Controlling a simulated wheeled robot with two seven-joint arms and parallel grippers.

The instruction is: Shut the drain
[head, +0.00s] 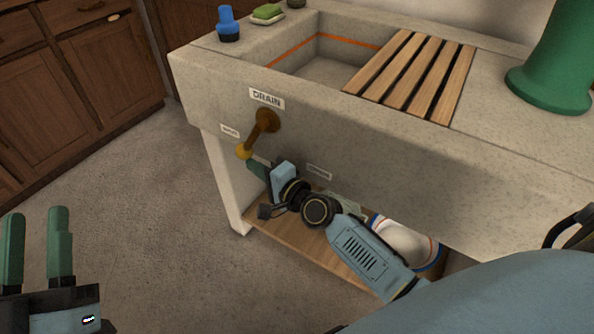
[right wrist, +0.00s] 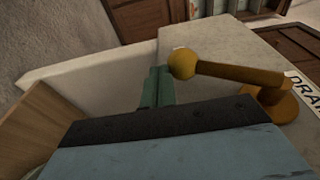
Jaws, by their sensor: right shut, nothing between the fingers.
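The brass drain lever (head: 262,125) is mounted on the front of the stone sink (head: 200,80), under a "DRAIN" label (head: 267,98). Its arm slants down and left from the pivot to a round knob (head: 243,152), near a small left label (head: 230,131). Another small label (head: 319,172) is lower right; both are too small to read surely. My right gripper (head: 254,166) is shut and empty just below the knob. In the right wrist view its fingers (right wrist: 157,88) are beside the knob (right wrist: 183,63); contact is unclear. My left gripper (head: 36,235) is open and empty, away from the sink.
A wooden slatted rack (head: 415,70) covers part of the basin. A blue bottle (head: 228,24), green sponge (head: 267,12) and green vase (head: 555,70) stand on top. A lower wooden shelf (head: 290,240) holds a white bowl (head: 405,240). The floor at left is clear.

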